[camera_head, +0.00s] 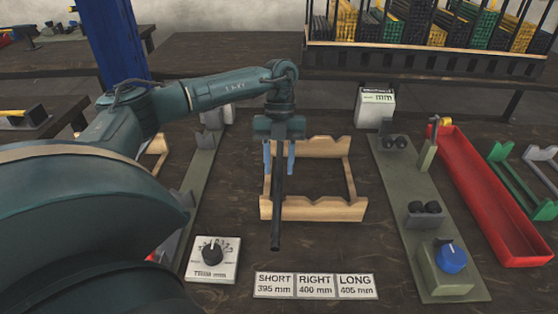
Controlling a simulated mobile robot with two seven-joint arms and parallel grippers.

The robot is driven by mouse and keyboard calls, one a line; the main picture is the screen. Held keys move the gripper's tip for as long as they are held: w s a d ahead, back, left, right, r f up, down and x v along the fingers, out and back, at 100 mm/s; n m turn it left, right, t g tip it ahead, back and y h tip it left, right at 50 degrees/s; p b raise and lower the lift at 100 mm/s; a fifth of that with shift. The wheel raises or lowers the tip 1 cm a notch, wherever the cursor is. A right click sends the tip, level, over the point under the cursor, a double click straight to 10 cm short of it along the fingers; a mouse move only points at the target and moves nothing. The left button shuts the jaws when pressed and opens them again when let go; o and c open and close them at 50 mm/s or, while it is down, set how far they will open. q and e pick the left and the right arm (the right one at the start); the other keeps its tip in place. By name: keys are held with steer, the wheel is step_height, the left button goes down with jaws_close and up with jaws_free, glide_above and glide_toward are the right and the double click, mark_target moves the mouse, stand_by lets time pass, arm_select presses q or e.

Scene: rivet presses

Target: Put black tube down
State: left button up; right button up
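The black tube (277,215) is long and thin and points toward me, its near end jutting out past the front board of the wooden cradle (320,208). It runs over the left part of the cradle; I cannot tell whether it rests there or hangs just above. My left gripper (279,172) points down over the tube's far part. Its two blue fingers stand one on each side of the tube, with a narrow gap showing, so it looks open. The tube's far end is hidden by the gripper. My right gripper is not in view.
A dial box (212,258) and label plates (315,285) lie in front. To the right are a green-grey fixture (415,235) with a blue knob, a red tray (490,195) and a green rack (525,185). A white display box (376,106) stands behind. The cradle's right side is empty.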

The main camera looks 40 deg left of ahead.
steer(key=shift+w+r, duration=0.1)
arm_select(q)
steer(key=shift+r, duration=0.25)
steer(key=p+v, duration=0.1)
steer(key=v, duration=1)
steer(key=shift+r+p, duration=0.35)
steer(key=shift+p, duration=0.05)
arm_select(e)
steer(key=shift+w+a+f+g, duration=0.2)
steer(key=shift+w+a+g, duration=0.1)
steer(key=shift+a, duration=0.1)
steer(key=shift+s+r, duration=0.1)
